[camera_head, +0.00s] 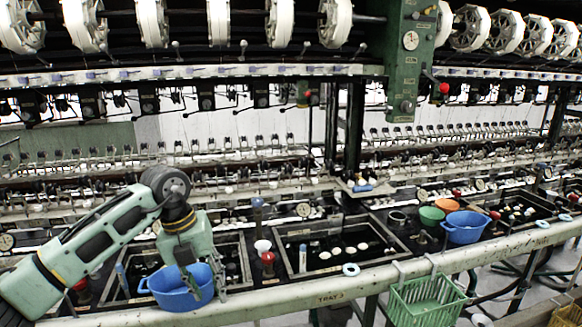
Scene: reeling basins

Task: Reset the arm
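My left arm comes in from the left, bends at a dark joint and points down. My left gripper (205,283) is at the right side of a blue basin (171,291). One finger shows over the inside of the basin and the other is just outside its right wall. I cannot tell whether the fingers press on the rim. The basin is upright, over the front of the left dark tray (118,293). My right gripper is not in view.
A middle tray (294,268) holds several pale round pieces. Another blue basin (465,227), a green bowl (431,215) and an orange bowl (447,205) stand to the right. A green basket (426,302) hangs from the front rail (340,293). Reeling machinery fills the back.

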